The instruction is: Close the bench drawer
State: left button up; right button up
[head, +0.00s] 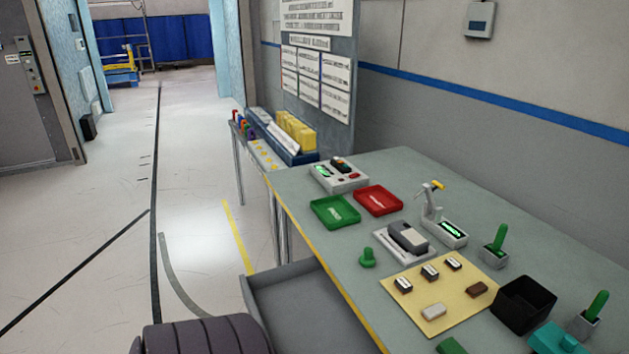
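The bench drawer (303,312) is a grey open-topped box. It stands pulled out from under the left edge of the bench (385,290), over the floor. Its inside looks empty where I can see it. Its near part is cut off by the bottom of the head view, and a dark ribbed shape covers its lower left corner. I see no handle on it. Neither of my grippers can be made out in this view, so I cannot tell where they are relative to the drawer.
The bench top holds a green tray (335,212), a red tray (378,200), a tan mat (440,295) with small parts, a black bin (522,304) and several devices. A shelf with yellow bins (295,133) stands beyond. The floor (200,235) left of the bench is clear.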

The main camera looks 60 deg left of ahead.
aim_at(300, 308)
jog(key=u, duration=2.4)
